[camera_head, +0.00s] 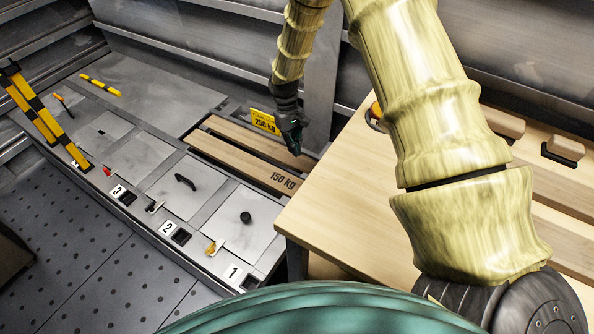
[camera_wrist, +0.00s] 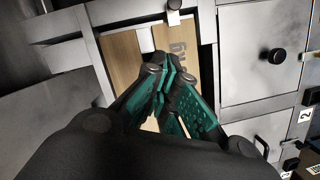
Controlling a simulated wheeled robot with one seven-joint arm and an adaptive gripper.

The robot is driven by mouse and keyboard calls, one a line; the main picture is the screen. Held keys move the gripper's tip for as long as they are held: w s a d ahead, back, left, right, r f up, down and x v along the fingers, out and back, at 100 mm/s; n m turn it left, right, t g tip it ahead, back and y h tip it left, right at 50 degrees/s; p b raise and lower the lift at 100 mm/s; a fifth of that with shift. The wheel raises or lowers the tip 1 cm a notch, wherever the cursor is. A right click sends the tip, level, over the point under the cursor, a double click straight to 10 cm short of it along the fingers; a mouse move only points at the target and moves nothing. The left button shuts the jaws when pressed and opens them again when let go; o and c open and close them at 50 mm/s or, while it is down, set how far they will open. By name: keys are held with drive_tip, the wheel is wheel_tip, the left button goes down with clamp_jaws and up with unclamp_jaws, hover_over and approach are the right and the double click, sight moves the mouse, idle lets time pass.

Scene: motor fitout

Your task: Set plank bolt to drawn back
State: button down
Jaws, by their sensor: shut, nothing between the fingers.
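Two wooden planks (camera_head: 236,160) lie in a grey metal recess at the centre of the head view, the nearer one marked 150 kg. They show in the wrist view (camera_wrist: 122,60) too. A small pale fitting with a dark knob (camera_wrist: 174,5) sits at the recess edge at the top of the wrist view; it may be the plank bolt, but I cannot tell its position. My gripper (camera_head: 295,149) is shut and empty, over the right end of the planks. Its teal fingers (camera_wrist: 168,72) meet above the planks in the wrist view and hide part of them.
A yellow 250 kg sign (camera_head: 263,121) stands behind the planks. Grey lids (camera_head: 188,186) with handles and numbered plates line the left. A wooden bench (camera_head: 335,195) stands close on the right. Yellow-black striped bars (camera_head: 40,115) are at far left.

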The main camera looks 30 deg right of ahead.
drive_tip(key=b+x, duration=0.1)
drive_tip(key=x, duration=0.9)
drive_tip(key=s, duration=0.3)
drive_tip(key=shift+r, duration=0.1)
drive_tip(key=shift+s, duration=0.45)
